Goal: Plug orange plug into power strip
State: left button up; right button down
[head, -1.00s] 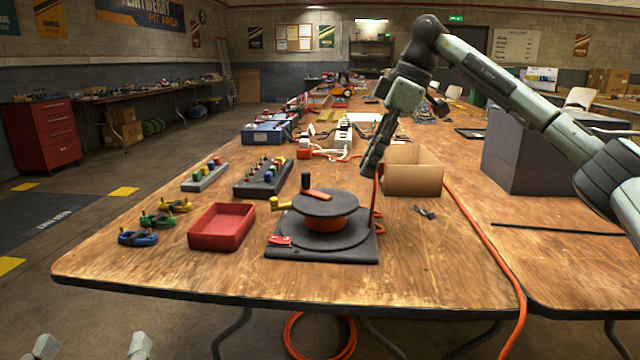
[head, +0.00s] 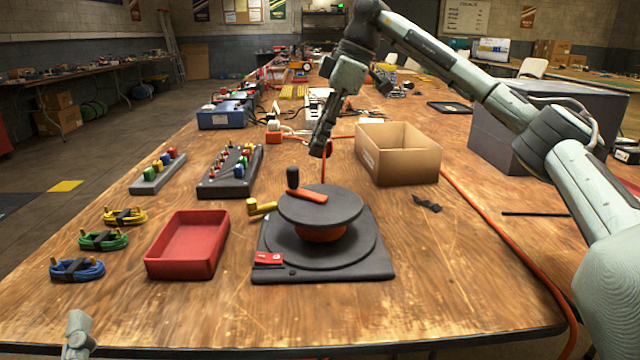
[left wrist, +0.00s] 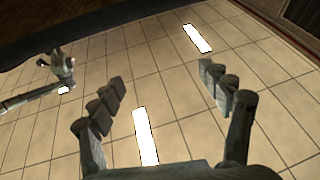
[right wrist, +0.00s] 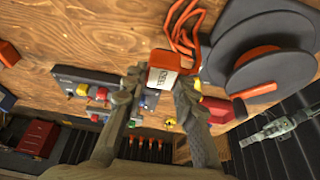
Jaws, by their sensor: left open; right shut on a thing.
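My right gripper (head: 321,146) hangs above the table behind the cable reel, shut on the orange plug. In the right wrist view the plug (right wrist: 165,72) sits between the fingertips, with a pale lettered label and its orange cord (right wrist: 183,30) trailing away. In the head view the fingers mostly hide the plug, and the cord (head: 323,170) runs down to the reel (head: 320,207). The white power strip (head: 316,104) lies farther back on the table, beyond the gripper and apart from it. My left gripper (left wrist: 162,92) is open and empty, away from the table.
An open cardboard box (head: 398,160) stands right of my right gripper. An orange block (head: 274,138) and white cables lie near the strip. A red tray (head: 188,246), connector boards (head: 230,172) and coiled cables (head: 103,241) fill the left side. The front table edge is clear.

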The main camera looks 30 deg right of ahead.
aim_at(324, 156)
notch_tip(324, 156, down, 3)
jog(key=shift+r, duration=0.15)
notch_tip(324, 156, down, 3)
jog(key=shift+f+b, duration=0.1)
jog(key=shift+b, duration=0.3)
jog(key=shift+f+p, duration=0.3)
jog(key=shift+f, duration=0.2)
pick_arm(q)
jog(key=shift+s+a+r+t, duration=0.15)
jog(key=shift+r+t, duration=0.45)
jog(key=shift+t, duration=0.1)
pick_arm(e)
jog(key=shift+f, duration=0.3)
jog(key=shift+f, duration=0.1)
jog(key=c, duration=1.2)
grip_release()
pick_arm(q)
jog(key=shift+f, duration=0.1)
